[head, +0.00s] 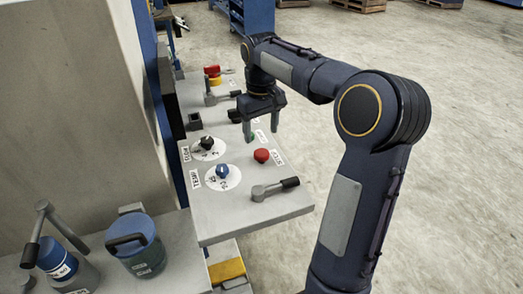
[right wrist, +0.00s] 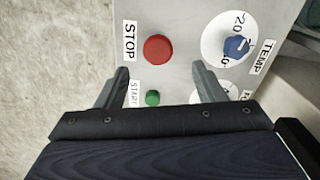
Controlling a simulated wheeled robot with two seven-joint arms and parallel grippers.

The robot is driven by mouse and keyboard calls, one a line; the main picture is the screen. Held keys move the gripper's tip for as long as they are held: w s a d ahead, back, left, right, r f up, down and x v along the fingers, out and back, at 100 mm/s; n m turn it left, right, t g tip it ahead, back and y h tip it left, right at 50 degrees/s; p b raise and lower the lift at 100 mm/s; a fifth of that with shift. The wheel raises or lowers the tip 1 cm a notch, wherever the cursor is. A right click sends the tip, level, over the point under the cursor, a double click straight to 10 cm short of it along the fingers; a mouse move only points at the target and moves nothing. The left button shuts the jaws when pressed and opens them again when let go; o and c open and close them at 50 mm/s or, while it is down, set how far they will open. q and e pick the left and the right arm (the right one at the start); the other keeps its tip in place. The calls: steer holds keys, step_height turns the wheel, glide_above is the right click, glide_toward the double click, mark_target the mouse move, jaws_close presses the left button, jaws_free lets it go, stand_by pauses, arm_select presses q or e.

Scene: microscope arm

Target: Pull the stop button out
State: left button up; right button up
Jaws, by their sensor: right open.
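The red stop button (head: 261,155) sits on the grey panel (head: 285,203) beside a STOP label. In the right wrist view the round red stop button (right wrist: 157,49) lies just beyond my fingertips, roughly centred between them. My right gripper (head: 261,130) is open and empty, pointing down above the panel near the button; its fingers are apart from the button. It also shows in the right wrist view (right wrist: 160,72), with a green START button (right wrist: 153,98) visible between the fingers. My left gripper is not in view.
A blue TEMP knob (head: 222,171) and a black knob (head: 206,143) sit on white dials beside the button. A lever with a black handle (head: 275,188) lies near the panel's front edge. A red knob on a yellow base (head: 213,75) is farther back.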

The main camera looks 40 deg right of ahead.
mark_target(263, 153)
steer(key=f, duration=0.7)
steer(key=shift+d+f+b, duration=0.15)
steer(key=shift+d+b, duration=0.05)
steer(key=shift+b, duration=0.15)
jaws_close()
steer(key=shift+r+p, duration=0.95)
steer(key=shift+p, duration=0.1)
steer(key=shift+f, duration=0.1)
jaws_free()
